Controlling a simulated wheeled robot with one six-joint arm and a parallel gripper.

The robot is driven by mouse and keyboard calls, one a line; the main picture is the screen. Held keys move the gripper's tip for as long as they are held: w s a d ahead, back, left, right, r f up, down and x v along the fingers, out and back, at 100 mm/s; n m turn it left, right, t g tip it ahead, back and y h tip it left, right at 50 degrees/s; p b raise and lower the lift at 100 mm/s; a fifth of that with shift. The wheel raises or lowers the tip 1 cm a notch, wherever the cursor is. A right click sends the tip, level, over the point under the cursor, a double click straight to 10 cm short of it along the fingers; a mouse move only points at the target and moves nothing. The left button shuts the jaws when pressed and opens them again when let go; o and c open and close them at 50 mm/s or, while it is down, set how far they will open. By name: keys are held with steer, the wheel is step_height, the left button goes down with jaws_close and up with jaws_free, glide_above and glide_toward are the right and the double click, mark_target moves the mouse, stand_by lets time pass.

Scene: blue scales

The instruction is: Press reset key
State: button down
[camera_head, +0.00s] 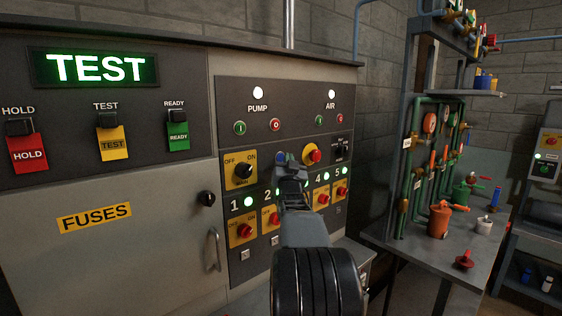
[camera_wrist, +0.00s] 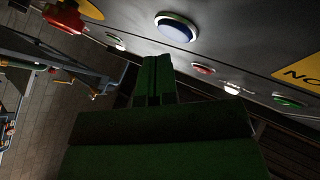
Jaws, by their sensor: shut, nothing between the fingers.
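A round blue button (camera_wrist: 177,28) with a pale rim sits on the grey panel at the top of the wrist view. In the head view a bit of blue (camera_head: 281,157) shows just beside my fingertips, left of the red mushroom button. No reset label is readable, so I cannot be sure it is the reset key. My gripper (camera_head: 289,161) is shut and empty in front of the panel. In the wrist view its closed fingers (camera_wrist: 157,62) point up toward the blue button, with a visible gap in the picture. Contact cannot be told from the head view.
A red mushroom button (camera_head: 312,154) on yellow is close right of my gripper. A black OFF/ON knob (camera_head: 243,170) is to its left. Numbered red switches (camera_head: 244,231) line the panel below. A pipe bench (camera_head: 411,236) stands at right.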

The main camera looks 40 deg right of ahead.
steer(key=shift+s+a+b, duration=0.2)
steer(key=shift+s+b, duration=1.7)
steer(key=shift+s, duration=0.6)
